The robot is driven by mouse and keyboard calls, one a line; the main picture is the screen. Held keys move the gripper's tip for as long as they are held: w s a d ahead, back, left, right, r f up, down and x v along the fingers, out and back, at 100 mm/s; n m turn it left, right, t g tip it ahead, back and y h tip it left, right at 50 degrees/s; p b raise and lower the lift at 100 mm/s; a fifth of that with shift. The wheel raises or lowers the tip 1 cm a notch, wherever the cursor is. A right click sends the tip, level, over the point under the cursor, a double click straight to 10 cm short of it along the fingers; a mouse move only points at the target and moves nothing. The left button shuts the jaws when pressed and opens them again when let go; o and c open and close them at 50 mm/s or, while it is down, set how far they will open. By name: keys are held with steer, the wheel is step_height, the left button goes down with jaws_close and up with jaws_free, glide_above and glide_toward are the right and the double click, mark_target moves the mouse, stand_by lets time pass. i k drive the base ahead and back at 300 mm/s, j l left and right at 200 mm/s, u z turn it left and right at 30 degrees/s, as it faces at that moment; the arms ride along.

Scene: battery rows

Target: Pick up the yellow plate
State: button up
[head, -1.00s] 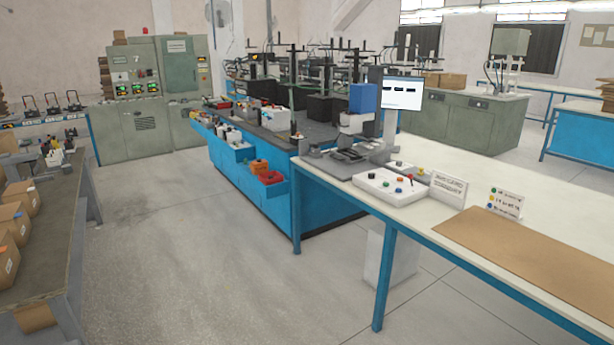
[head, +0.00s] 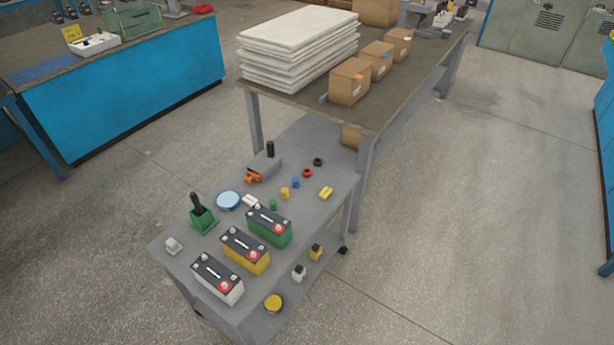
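A small flat yellow piece (head: 326,193), which may be the yellow plate, lies near the right edge of the grey cart's top (head: 325,220). A yellow-sided battery (head: 245,254) stands on the cart between a green one (head: 269,227) and a white one (head: 217,281). A small yellow cylinder (head: 285,194) stands near the cart's middle. My gripper is not in view.
A workbench (head: 345,112) with stacked white sheets (head: 297,50) and cardboard boxes (head: 349,82) stands right behind the cart. A blue bench (head: 130,105) is at the back left. A green holder (head: 202,220) and a blue-white disc (head: 228,201) sit on the cart. Floor right is clear.

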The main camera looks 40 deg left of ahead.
mark_target(327, 192)
steer(key=i+u, duration=0.5)
steer(key=i, duration=0.2)
steer(key=i+l+u, duration=0.15)
steer(key=i+u, duration=0.35)
steer(key=i, duration=0.15)
steer(key=i+j+u, duration=0.1)
steer(key=i+u, duration=0.55)
steer(key=i, duration=0.15)
